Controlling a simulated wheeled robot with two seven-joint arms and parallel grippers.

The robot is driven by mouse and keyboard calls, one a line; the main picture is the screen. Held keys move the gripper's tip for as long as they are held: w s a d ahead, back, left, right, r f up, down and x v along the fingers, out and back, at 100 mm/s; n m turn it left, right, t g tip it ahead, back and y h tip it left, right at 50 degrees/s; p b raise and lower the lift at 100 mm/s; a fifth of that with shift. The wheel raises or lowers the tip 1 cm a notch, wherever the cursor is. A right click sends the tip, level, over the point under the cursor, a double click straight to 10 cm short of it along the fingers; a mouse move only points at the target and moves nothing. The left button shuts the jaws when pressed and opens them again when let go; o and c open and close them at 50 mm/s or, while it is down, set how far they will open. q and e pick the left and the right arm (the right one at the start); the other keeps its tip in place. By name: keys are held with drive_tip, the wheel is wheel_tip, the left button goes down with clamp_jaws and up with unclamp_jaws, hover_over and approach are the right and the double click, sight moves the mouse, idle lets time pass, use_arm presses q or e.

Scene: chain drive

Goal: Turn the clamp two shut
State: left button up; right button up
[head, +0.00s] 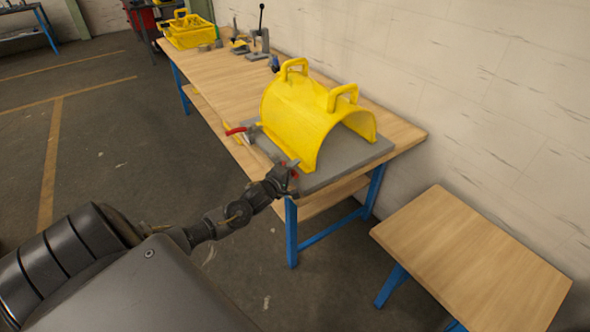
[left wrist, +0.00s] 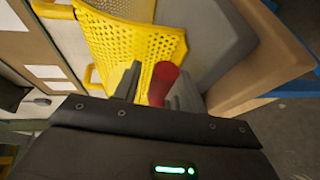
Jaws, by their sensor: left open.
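My left gripper (head: 289,172) is at the near corner of the grey base plate (head: 340,172), beside a clamp with a red handle (head: 295,164). In the left wrist view the gripper (left wrist: 155,82) is open, and the red handle (left wrist: 164,80) shows between its two fingers. The gripper partly hides this clamp in the head view. A second clamp with a red handle (head: 236,131) sits at the far left edge of the plate. The yellow perforated guard (head: 300,115) stands on the plate; it also shows in the left wrist view (left wrist: 135,45). My right gripper is not in view.
The wooden workbench (head: 215,85) runs back along the wall. A yellow crate (head: 190,32) and a fixture with a black lever (head: 260,42) stand at its far end. A lower wooden table (head: 470,260) stands at the right. The floor on the left is clear.

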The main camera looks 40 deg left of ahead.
use_arm(q)
drive_tip(key=shift+w+f, duration=0.1)
drive_tip(key=shift+w, duration=0.4)
